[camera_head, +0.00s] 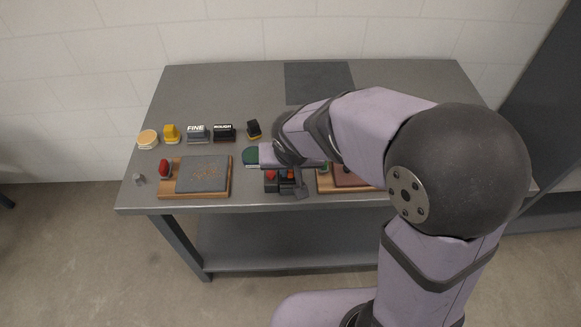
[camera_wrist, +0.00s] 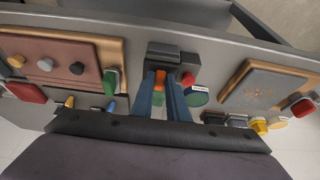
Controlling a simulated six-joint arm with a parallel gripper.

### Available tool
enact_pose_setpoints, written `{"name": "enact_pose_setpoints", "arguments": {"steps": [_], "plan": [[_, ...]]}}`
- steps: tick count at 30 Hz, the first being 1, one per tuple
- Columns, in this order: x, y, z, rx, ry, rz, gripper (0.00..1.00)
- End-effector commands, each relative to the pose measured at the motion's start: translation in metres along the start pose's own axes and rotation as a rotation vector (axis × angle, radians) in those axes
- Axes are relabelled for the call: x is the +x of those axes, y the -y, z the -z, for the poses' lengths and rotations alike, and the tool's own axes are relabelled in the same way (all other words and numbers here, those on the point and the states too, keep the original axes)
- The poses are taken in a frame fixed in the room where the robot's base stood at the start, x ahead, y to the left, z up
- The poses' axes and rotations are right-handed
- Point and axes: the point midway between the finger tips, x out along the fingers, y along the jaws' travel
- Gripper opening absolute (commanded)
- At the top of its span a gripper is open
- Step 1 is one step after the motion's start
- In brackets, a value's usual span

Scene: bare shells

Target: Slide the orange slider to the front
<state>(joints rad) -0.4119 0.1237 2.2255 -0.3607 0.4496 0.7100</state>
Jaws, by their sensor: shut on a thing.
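The orange slider (camera_wrist: 160,77) sits on a dark grey block (camera_wrist: 170,56) near the table's front edge. My gripper (camera_wrist: 161,84) is shut on the slider, with one blue-grey finger on each side of it in the wrist view. The fingers hide part of the slider and its track. In the head view my arm reaches in from the right and ends over the dark block, where the fingertips are hard to make out.
A red knob (camera_wrist: 188,79) is beside the slider. A grey plate on a wooden board (camera_head: 203,174) lies to the left, a brown board (camera_wrist: 62,60) to the right. A green-topped piece (camera_wrist: 110,83) stands close by. Several stamp-like blocks line the back left.

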Motion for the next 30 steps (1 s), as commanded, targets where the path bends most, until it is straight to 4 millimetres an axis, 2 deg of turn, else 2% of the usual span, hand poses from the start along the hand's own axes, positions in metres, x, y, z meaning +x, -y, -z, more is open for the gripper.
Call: {"name": "enact_pose_setpoints", "arguments": {"steps": [1, 3, 16, 30], "plan": [[0.0, -0.001, -0.004, 0.0, 0.012, -0.004, 0.19], [0.0, 0.0, -0.004, 0.0, 0.011, -0.003, 0.33], [-0.006, 0.0, -0.001, 0.001, 0.003, -0.001, 0.33], [-0.06, 0.001, -0.001, 0.0, 0.004, -0.001, 0.33]]}}
